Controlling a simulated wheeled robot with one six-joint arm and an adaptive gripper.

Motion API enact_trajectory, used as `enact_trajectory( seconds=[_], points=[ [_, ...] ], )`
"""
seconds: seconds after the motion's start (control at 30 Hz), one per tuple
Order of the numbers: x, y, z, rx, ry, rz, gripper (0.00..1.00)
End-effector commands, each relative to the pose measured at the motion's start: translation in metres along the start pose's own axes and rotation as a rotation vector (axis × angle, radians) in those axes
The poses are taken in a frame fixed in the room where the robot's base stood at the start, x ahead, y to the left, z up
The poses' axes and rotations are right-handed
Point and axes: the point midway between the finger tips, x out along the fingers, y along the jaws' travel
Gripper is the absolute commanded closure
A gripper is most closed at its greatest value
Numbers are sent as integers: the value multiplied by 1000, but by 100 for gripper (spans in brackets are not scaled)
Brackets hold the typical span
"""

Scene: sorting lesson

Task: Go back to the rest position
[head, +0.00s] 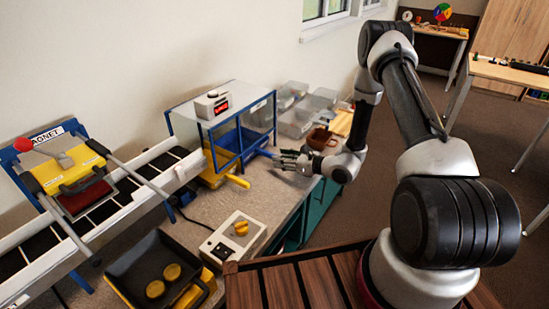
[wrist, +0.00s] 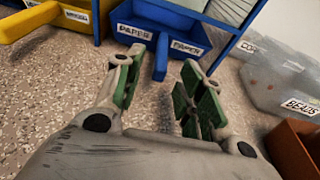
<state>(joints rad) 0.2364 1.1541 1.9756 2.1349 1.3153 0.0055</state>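My gripper (head: 291,161) is over the counter in the head view, in front of the blue-framed cabinet. In the wrist view my gripper (wrist: 162,85) shows two fingers with green pads standing apart. The arm reaches from the right side of the head view down to the counter.
A blue tray labelled PAPER (wrist: 140,32) is beyond the fingertips, a yellow tray (wrist: 40,18) to its left. A brown box (head: 320,138) and clear bins (head: 300,118) stand beyond my gripper. A control box (head: 233,238), a black pan (head: 135,268) and a magnet conveyor (head: 70,180) are nearer.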

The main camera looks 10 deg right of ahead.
Motion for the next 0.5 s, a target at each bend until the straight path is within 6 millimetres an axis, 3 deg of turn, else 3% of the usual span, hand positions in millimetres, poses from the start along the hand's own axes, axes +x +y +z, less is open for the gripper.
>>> enact_trajectory(
  seconds=[0.2, 0.5],
  points=[
    [-47, -1, 0, 1, -1, -4, 61],
    [-72, 0, 0, 2, 1, 0, 61]
  ],
)
